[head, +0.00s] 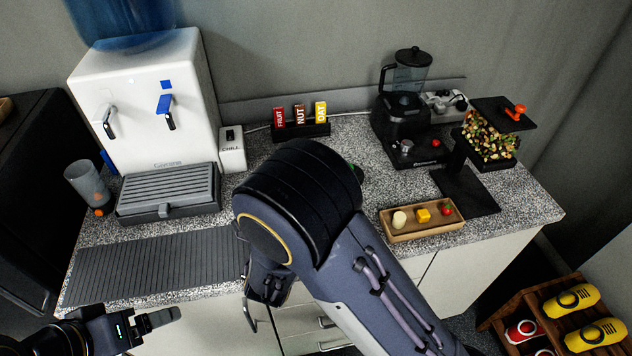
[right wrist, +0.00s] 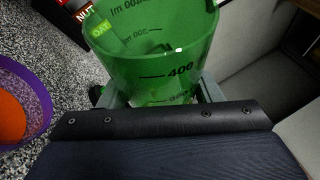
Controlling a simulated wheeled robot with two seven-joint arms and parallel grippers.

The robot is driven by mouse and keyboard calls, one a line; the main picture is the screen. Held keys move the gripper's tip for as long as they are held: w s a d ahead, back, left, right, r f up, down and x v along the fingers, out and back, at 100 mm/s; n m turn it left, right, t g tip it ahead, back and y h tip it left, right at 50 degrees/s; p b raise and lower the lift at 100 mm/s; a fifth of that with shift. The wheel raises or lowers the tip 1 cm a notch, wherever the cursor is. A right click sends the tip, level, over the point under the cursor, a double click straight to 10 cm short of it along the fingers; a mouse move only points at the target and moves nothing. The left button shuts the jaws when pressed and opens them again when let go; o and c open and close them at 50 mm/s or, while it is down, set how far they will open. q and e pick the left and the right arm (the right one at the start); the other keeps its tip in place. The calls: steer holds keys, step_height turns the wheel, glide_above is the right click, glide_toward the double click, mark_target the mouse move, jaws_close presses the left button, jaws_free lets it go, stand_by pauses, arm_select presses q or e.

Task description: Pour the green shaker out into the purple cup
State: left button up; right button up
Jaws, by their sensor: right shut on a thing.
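The green shaker (right wrist: 160,72) is a see-through open-topped vessel with volume marks, in the right wrist view. My right gripper (right wrist: 160,98) is shut on it, a finger on each side. I see into its open top; I cannot tell how much it holds. The purple cup (right wrist: 38,85) stands on the speckled counter left of the shaker, apart from it, with something orange inside. In the head view my right arm hides the cup and nearly all of the shaker. My left gripper (head: 160,318) is empty, low at the front left; its finger gap is unclear.
A ribbed mat (head: 150,270) lies bare at front left. A bar rack (head: 302,131), a blender (head: 408,105) and a wooden tray (head: 425,232) stand behind and right of my arm.

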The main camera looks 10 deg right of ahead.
steer(key=shift+r+m+g, duration=0.4)
steer(key=shift+m, duration=0.5)
steer(key=m+g+b, duration=0.1)
steer(key=m, duration=0.2)
steer(key=shift+a+r+g+b, duration=0.1)
steer(key=shift+r+g+b, duration=0.3)
steer(key=shift+a+r+m+g+y+p, duration=0.4)
steer(key=shift+m+y, duration=0.2)
steer(key=shift+m, duration=0.4)
steer(key=m+y, duration=0.1)
steer(key=a+m+g, duration=0.1)
steer(key=shift+a+f+m+y+b, duration=0.3)
steer(key=shift+f+m+y+b, duration=0.05)
steer(key=shift+m+y, duration=0.05)
steer(key=shift+a+f+m+g+y+b, duration=0.15)
steer(key=shift+a+m+g+y+b, duration=0.2)
steer(key=shift+a+m+y, duration=0.2)
steer(key=shift+a+f+m+g+y+b, duration=0.15)
steer(key=shift+a+m+g+y+b, duration=0.2)
steer(key=shift+m, duration=0.3)
steer(key=shift+a, duration=0.1)
